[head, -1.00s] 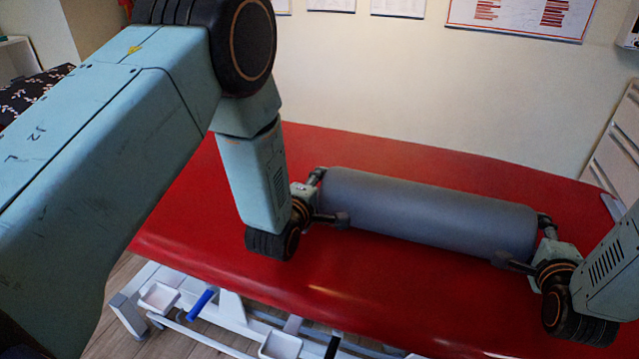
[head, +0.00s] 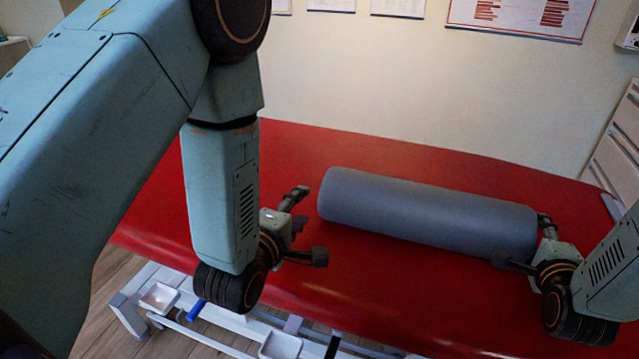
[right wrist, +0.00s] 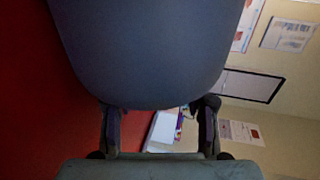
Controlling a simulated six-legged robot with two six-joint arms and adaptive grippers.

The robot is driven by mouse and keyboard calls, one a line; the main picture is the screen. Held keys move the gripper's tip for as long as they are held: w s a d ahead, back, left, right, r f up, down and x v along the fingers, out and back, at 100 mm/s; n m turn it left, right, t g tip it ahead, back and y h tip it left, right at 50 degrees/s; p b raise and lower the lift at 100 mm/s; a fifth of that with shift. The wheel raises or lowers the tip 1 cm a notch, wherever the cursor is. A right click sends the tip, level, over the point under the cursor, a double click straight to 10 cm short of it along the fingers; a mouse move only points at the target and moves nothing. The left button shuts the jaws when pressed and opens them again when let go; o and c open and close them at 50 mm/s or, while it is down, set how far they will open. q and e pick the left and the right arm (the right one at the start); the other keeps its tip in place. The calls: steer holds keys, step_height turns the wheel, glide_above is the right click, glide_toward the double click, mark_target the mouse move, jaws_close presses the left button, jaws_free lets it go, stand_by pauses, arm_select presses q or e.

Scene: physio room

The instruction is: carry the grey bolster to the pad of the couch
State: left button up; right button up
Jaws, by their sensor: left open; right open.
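The grey bolster (head: 425,212) lies lengthwise on the red pad of the couch (head: 400,283). My left gripper (head: 308,225) is open and empty, apart from the bolster's left end, with a strip of red pad between. My right gripper (head: 522,241) is open at the bolster's right end, its fingers on either side of that end. In the right wrist view the bolster (right wrist: 150,50) fills the upper middle, and the fingers (right wrist: 160,130) show spread below it. Whether the right fingers touch it, I cannot tell.
The couch has a white frame (head: 225,318) with small trays (head: 158,297) under its near side. A pale wall (head: 380,80) with posters stands behind. A white drawer unit (head: 615,150) is at the right. The pad in front of the bolster is bare.

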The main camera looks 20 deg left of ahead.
arm_select(q)
steer(key=shift+s, duration=0.1)
arm_select(e)
steer(key=v, duration=1.2)
